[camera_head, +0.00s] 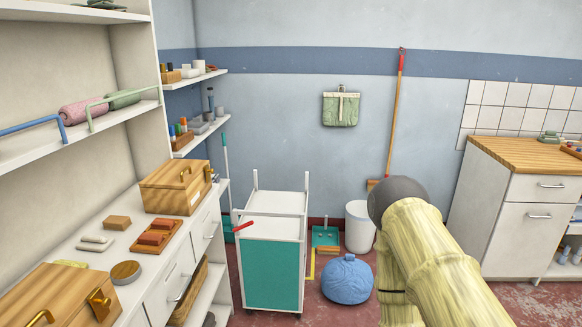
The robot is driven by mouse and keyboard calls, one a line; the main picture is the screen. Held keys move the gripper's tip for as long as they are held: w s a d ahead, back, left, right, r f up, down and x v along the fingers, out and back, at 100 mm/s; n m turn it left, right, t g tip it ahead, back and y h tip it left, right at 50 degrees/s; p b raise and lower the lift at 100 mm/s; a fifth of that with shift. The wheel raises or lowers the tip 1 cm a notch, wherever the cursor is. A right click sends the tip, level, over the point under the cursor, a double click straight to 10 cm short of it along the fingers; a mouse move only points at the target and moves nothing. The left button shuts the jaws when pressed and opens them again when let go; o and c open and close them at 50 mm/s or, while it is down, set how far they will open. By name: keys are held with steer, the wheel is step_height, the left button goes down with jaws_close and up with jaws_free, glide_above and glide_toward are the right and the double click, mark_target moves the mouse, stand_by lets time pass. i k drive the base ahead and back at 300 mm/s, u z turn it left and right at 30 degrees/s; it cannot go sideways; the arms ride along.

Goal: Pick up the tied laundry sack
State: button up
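The tied laundry sack (347,281) is blue, round and gathered into a knot at the top. It sits on the red floor between the teal-and-white cart and my arm. My arm, in a yellowish sleeve with a dark rounded joint, fills the lower right of the view. It stands close to the sack's right side in the picture; whether it touches the sack cannot be told. My gripper is not visible in this view.
The cart (270,274) stands left of the sack. A white bin (359,227) and a teal dustpan (325,237) are behind it. A broom (396,110) leans on the wall. A wooden-topped cabinet (519,205) is at right, a white counter (146,258) at left.

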mark_target(347, 280)
steer(key=i, duration=3.2)
steer(key=z, duration=1.05)
